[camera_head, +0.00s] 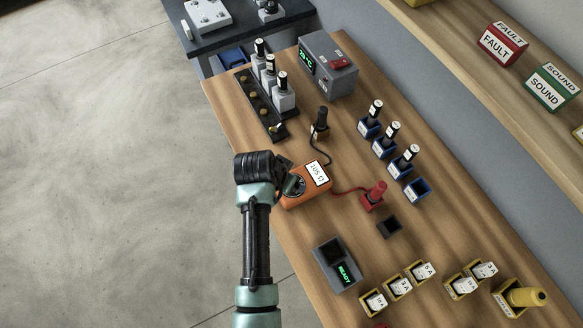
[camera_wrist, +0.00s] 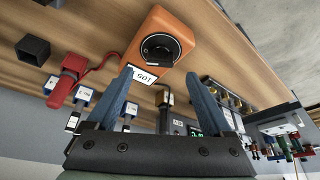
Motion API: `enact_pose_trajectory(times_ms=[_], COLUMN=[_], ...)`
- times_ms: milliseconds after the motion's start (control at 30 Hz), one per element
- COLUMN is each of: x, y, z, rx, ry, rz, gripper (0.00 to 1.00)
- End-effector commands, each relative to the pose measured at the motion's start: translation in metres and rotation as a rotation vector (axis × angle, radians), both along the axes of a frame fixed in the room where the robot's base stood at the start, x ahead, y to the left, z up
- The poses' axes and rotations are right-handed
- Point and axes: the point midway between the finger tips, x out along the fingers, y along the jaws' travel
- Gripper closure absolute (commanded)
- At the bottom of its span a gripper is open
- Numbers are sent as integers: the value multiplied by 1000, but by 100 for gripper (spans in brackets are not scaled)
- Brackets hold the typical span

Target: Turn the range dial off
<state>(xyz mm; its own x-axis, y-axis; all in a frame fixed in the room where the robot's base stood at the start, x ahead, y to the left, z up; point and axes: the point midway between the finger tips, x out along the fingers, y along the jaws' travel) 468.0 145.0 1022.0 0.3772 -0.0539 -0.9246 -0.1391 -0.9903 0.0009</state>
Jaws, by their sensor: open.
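An orange meter (camera_head: 310,192) lies on the wooden bench, its white display reading about 105 Ω. Its round black range dial (camera_head: 293,186) is partly covered by my gripper (camera_head: 284,172) in the head view. In the wrist view the orange meter (camera_wrist: 170,28) is at the upper middle, with the dial (camera_wrist: 160,48) facing the camera. The dial's exact pointer setting is too small to read. My gripper (camera_wrist: 160,75) is open and empty, its two blue-grey fingers apart below the dial in the picture. I cannot tell whether they touch the meter.
A red probe (camera_head: 374,195) and a black probe (camera_head: 320,122) stand near the meter, wired to it. A black rack (camera_head: 262,107), a grey box (camera_head: 330,66), several blue holders (camera_head: 418,189) and a READY device (camera_head: 338,263) surround it. The bench's left edge runs close by.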

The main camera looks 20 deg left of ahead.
Motion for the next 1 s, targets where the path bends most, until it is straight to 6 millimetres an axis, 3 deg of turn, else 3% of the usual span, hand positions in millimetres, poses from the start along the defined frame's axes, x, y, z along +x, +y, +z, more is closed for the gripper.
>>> enact_pose_trajectory(times_ms=[400,833,1000], x=[19,21,21], y=[-2,-3,-3], z=[-44,-50,-50], rx=[0,1,1], ry=[0,-1,-1], rz=[-1,-1,-1], gripper=[15,15,44])
